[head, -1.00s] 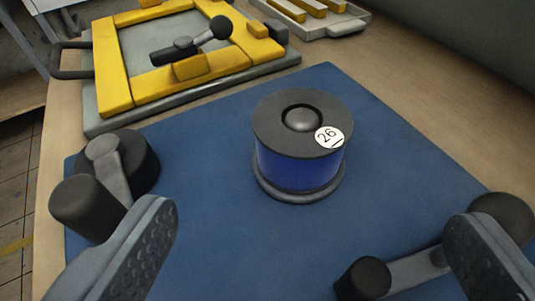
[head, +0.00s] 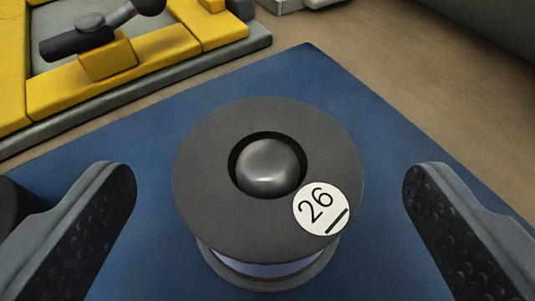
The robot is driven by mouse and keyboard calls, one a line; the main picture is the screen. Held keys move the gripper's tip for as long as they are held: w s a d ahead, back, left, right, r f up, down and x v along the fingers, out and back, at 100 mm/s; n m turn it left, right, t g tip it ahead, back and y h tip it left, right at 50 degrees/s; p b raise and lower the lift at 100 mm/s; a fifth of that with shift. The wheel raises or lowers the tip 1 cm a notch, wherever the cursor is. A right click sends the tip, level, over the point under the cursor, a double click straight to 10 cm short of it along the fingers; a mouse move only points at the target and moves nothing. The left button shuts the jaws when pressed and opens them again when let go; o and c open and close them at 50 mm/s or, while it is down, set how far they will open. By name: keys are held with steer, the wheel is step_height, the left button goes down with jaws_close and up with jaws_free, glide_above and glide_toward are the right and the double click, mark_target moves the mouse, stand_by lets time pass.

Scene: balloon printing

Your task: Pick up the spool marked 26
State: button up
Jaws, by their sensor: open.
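The spool marked 26 (head: 215,200) stands upright on the blue mat (head: 309,75) in the middle of the view. It has a dark grey top disc with a domed centre and a round white label reading 26. A strip of its blue-violet side shows below the disc. My gripper (head: 270,190) is open, with one finger to the left of the spool and the other to the right. Blue mat shows between each finger and the spool, and neither finger appears to touch it.
A yellow frame on a grey base (head: 130,75) with a dark handle (head: 85,40) lies at the upper left. A grey tray edge (head: 290,4) shows at the top. Bare wooden table (head: 430,90) lies to the upper right. A dark round object is cut off at the left edge.

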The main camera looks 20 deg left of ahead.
mark_target(270, 182)
steer(key=shift+b+x, duration=0.4)
steer(key=shift+x, duration=1.55)
steer(key=c, duration=1.1)
